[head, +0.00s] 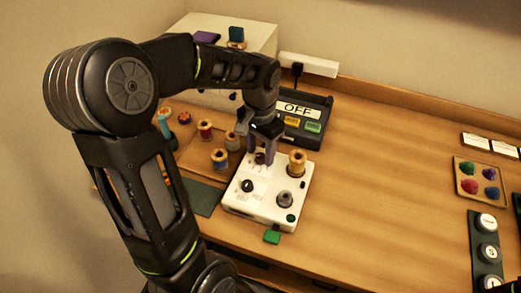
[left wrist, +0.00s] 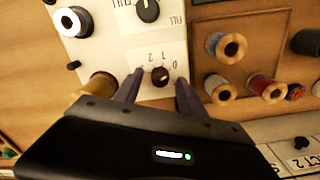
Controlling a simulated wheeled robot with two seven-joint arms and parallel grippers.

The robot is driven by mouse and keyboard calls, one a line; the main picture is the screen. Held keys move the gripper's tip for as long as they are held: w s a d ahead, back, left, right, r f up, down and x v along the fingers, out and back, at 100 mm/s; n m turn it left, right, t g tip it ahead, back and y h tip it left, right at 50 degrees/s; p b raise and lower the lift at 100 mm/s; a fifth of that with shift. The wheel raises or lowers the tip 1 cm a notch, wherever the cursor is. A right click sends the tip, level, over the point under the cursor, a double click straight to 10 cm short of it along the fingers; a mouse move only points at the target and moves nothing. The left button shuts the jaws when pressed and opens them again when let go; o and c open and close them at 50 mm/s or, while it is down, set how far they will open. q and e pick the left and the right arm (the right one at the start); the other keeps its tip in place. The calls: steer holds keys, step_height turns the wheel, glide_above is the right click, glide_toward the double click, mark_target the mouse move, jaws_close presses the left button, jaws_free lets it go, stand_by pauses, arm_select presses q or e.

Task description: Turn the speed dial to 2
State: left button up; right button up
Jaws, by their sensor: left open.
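The white machine (head: 262,207) sits on the wooden table, and its panel fills the top middle of the left wrist view. The small dark brown speed dial (left wrist: 160,77) has 0, 1 and 2 printed around it. I cannot read its setting surely. In the head view the dial (head: 260,158) is partly hidden by my left gripper (head: 262,146). The left gripper (left wrist: 158,88) is open, its purple-grey fingers on either side of the dial with gaps visible. Contact cannot be told.
A second, black dial (head: 247,185) is on the same panel. A gold spool (head: 297,162) and a grey spool (head: 284,199) stand on the machine. Behind is a dark box marked OFF (head: 296,108). Several thread spools stand to the left.

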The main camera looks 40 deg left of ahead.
arm_select(q)
steer(key=shift+f, duration=0.3)
jaws_close()
stand_by(0.4)
